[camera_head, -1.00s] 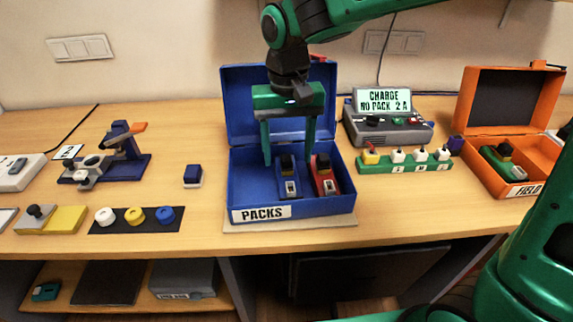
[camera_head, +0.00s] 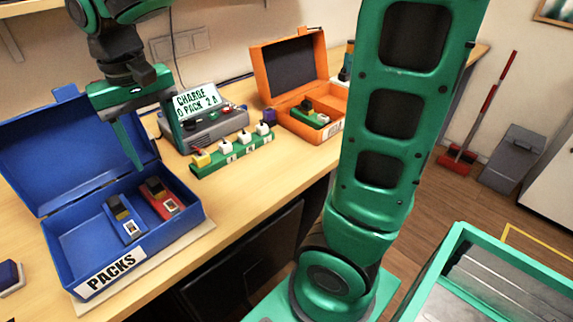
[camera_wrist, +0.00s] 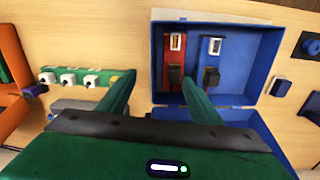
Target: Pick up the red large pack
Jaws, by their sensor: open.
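The red large pack (camera_head: 161,198) lies in the right part of the blue box labelled PACKS (camera_head: 72,246), beside a blue pack (camera_head: 125,219). In the wrist view, the red pack (camera_wrist: 174,50) lies at the left of the box interior with the blue pack (camera_wrist: 211,52) to its right. My gripper (camera_head: 155,148) is open and empty above the box's right and rear part. In the wrist view, its two fingers (camera_wrist: 160,95) spread across the lower middle, one left of the box and one over its near wall. The gripper is apart from both packs.
The box's blue lid stands open behind it. A charger with a display (camera_head: 203,125) and a green strip of white and yellow knobs (camera_head: 232,154) stand to the right. An open orange box (camera_head: 290,70) is farther right. My arm's green links fill the head view's middle.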

